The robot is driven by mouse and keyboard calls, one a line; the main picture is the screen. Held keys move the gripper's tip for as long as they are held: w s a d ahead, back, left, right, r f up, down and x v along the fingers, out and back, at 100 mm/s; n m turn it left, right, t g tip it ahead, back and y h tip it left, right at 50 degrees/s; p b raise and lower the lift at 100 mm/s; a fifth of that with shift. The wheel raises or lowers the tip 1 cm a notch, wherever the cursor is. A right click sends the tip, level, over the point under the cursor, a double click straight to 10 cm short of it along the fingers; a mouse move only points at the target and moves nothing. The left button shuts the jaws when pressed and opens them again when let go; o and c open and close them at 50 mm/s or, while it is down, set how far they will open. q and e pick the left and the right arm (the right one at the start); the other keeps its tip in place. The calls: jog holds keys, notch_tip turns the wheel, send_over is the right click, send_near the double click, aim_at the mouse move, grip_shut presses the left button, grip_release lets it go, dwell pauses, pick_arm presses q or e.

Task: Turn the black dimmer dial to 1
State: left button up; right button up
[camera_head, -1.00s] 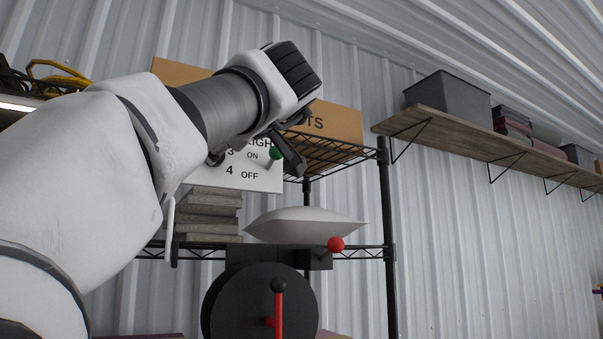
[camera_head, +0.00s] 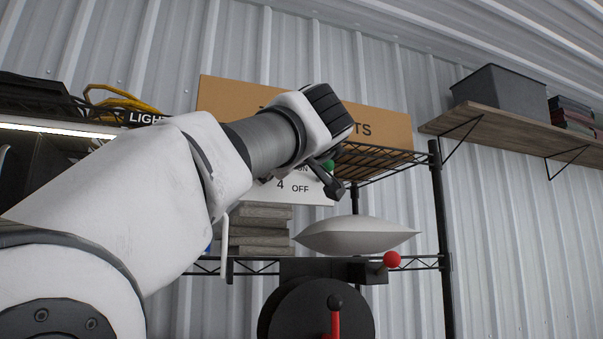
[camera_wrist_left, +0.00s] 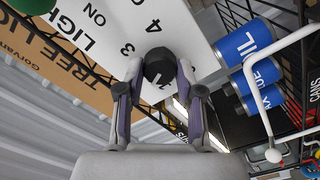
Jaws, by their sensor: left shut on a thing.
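The black dimmer dial (camera_wrist_left: 160,64) stands out from a white panel (camera_wrist_left: 118,40) in the left wrist view. My left gripper (camera_wrist_left: 159,80) is shut on the dial, one finger on each side. Black numbers 3 and 4 and the word ON are readable on the panel beside the dial. A white mark shows near the dial's lower edge, partly covered. In the head view the panel (camera_head: 300,190) shows "4 OFF", and my left gripper (camera_head: 326,183) and arm cover the dial and most of the panel. My right gripper is not in view.
A green knob (camera_head: 328,165) is close by the gripper. Below are a white pillow-like bag (camera_head: 355,235), a red-knobbed lever (camera_head: 391,260) and a black wheel (camera_head: 295,310). Blue cans (camera_wrist_left: 245,42) and a white bar (camera_wrist_left: 262,100) lie right of the dial in the wrist view.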

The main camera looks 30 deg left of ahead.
pick_arm(q)
jog(key=shift+r+n, duration=0.15)
jog(key=shift+n, duration=0.15)
jog(key=shift+s+r+n, duration=0.1)
jog(key=shift+r+n, duration=0.05)
jog(key=shift+n, duration=3.05)
jog(key=shift+a, duration=0.1)
jog(key=o, duration=1.1)
jog(key=shift+o, duration=0.2)
jog(key=shift+w+a+f, duration=0.2)
jog(key=shift+w+f, duration=0.05)
jog(key=shift+w, duration=0.05)
jog(key=shift+s+d, duration=0.1)
jog(key=shift+d, duration=0.05)
